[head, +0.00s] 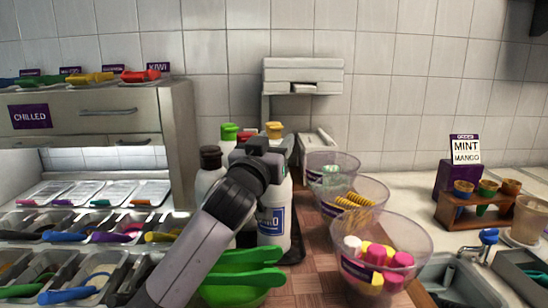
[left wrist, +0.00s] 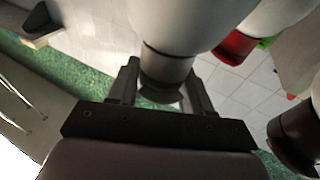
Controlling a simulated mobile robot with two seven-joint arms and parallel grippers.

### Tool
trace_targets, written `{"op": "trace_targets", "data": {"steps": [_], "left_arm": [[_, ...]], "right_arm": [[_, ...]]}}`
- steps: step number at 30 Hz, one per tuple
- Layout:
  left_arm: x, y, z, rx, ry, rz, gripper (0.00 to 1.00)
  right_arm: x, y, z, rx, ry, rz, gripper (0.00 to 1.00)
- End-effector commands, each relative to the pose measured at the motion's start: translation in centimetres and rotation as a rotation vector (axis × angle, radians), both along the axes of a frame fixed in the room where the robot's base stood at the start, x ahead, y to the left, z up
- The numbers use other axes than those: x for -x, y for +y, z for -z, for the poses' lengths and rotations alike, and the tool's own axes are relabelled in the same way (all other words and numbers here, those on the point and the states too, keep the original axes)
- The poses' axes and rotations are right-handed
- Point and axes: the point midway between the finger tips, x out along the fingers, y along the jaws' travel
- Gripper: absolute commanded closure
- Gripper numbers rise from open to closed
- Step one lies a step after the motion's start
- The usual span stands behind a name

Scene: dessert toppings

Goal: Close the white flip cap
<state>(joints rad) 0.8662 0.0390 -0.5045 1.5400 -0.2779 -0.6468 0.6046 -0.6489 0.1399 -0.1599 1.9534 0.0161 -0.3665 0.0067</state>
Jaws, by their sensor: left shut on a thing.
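A white bottle (head: 272,228) with a blue label stands upright behind my left gripper (head: 268,158) in the head view. The gripper and wrist hide the top of this bottle. In the left wrist view my left gripper (left wrist: 160,90) has one finger on each side of a pale, shaded cap (left wrist: 166,72) and is shut on it. The cap is at the end of a white bottle body (left wrist: 185,22). Whether the flip lid is up or down cannot be told. My right gripper is in neither view.
Bottles with brown (head: 210,151), green (head: 229,131) and yellow (head: 273,128) caps stand close around. Clear bowls (head: 405,222) line the right side. A green bowl (head: 235,290) is in front. Topping trays (head: 80,222) are at left.

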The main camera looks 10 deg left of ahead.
Motion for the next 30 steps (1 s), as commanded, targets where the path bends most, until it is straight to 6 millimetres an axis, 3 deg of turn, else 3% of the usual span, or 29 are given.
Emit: {"op": "trace_targets", "data": {"steps": [2, 17, 18, 19, 30], "left_arm": [[0.07, -0.04, 0.59, 0.007, -0.025, 0.001, 0.81], [0.15, 0.06, 0.18, 0.012, -0.061, -0.001, 0.81], [0.15, 0.06, 0.18, 0.012, -0.061, -0.001, 0.41], [0.15, 0.06, 0.18, 0.012, -0.061, -0.001, 0.32], [0.36, 0.11, 0.27, 0.012, -0.061, -0.001, 0.32]], "right_arm": [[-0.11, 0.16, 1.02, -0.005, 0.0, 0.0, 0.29], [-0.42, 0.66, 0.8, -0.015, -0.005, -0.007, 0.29], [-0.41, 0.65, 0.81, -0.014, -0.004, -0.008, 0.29], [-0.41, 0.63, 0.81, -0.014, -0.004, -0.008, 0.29], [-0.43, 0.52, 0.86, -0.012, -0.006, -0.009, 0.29]]}}
